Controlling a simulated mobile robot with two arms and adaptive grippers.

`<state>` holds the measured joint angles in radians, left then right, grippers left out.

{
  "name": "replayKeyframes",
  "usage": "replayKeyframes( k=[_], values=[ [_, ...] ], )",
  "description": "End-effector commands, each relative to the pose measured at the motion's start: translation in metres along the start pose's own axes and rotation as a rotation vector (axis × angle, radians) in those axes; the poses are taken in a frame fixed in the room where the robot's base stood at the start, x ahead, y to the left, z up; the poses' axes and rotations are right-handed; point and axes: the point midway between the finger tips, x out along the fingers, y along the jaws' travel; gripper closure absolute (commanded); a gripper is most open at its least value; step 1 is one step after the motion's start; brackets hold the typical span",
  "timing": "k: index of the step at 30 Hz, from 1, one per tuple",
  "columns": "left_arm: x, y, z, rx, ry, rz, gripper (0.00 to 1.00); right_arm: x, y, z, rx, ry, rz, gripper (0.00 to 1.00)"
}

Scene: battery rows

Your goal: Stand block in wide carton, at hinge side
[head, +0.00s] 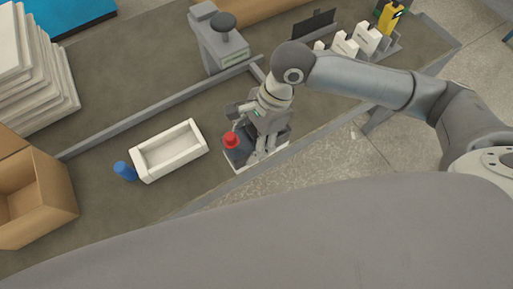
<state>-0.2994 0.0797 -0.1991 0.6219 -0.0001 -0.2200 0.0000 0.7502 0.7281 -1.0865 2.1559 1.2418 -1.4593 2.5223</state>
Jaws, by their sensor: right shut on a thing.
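My right gripper (262,146) points down near the table's front edge and is shut on a dark grey block (240,156). The gripper hides much of the block, so I cannot tell whether it touches anything below. A white carton (271,152) shows in part under the gripper and block. A red-topped piece (231,139) is at the block's left; I cannot tell whether it is joined to it. Another white open carton (168,150), long and empty, lies to the left. I cannot tell which carton is the wide one, nor see a hinge. My left gripper is not in view.
A blue cylinder (125,171) stands by the empty carton's left end. A cardboard box (38,198) and stacked white sheets (35,75) are at left. A grey device with a black knob (218,42) stands behind a low grey rail (160,107). White pieces (366,38) sit at back right.

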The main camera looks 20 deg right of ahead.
Motion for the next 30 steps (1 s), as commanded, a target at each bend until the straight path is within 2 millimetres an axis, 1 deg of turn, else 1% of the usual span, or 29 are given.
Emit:
replayKeyframes(
  k=[1, 3, 18, 27, 30],
  values=[
    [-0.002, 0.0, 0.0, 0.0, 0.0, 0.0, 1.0, -0.004, -0.012, 0.003, -0.002, -0.004, -0.007, 1.0],
    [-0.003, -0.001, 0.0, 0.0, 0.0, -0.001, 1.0, -0.004, -0.024, 0.003, -0.003, -0.004, -0.007, 1.0],
    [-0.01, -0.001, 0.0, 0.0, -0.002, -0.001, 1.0, -0.004, -0.107, 0.004, -0.004, -0.005, -0.007, 1.0],
    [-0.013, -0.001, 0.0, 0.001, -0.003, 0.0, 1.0, -0.004, -0.138, 0.003, -0.004, -0.004, -0.006, 1.0],
    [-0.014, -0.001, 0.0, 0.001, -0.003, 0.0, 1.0, 0.012, -0.135, -0.004, -0.002, -0.004, -0.001, 1.0]
  ],
)
